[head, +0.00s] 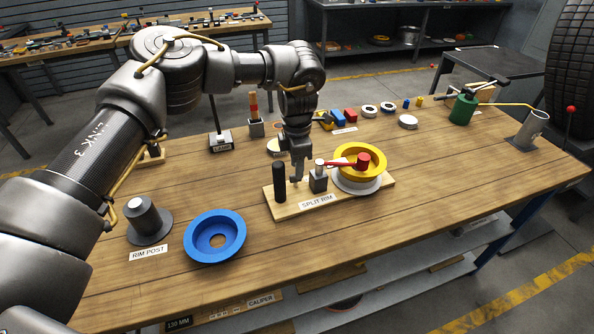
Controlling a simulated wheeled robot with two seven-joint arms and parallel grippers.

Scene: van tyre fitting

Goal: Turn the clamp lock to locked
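The split rim fixture is a wooden board (292,211) labelled SPLIT RIM in the head view. On it stand a black upright post (279,184) and a dark block (318,182) with a light knob on top. A red lever (342,163) runs right from the block to a red cap (363,160) over the yellow ring (374,171), which sits on a pale rim (354,188). No lock marking is readable. My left gripper (298,177) points down between post and block; contact and finger gap are unclear. My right gripper is out of view.
A blue dish (215,237) and the rim post (149,222) stand at the front left of the wooden bench. A lamp base (221,141), small coloured parts and a green can (463,108) stand toward the back. The bench right of the fixture is clear.

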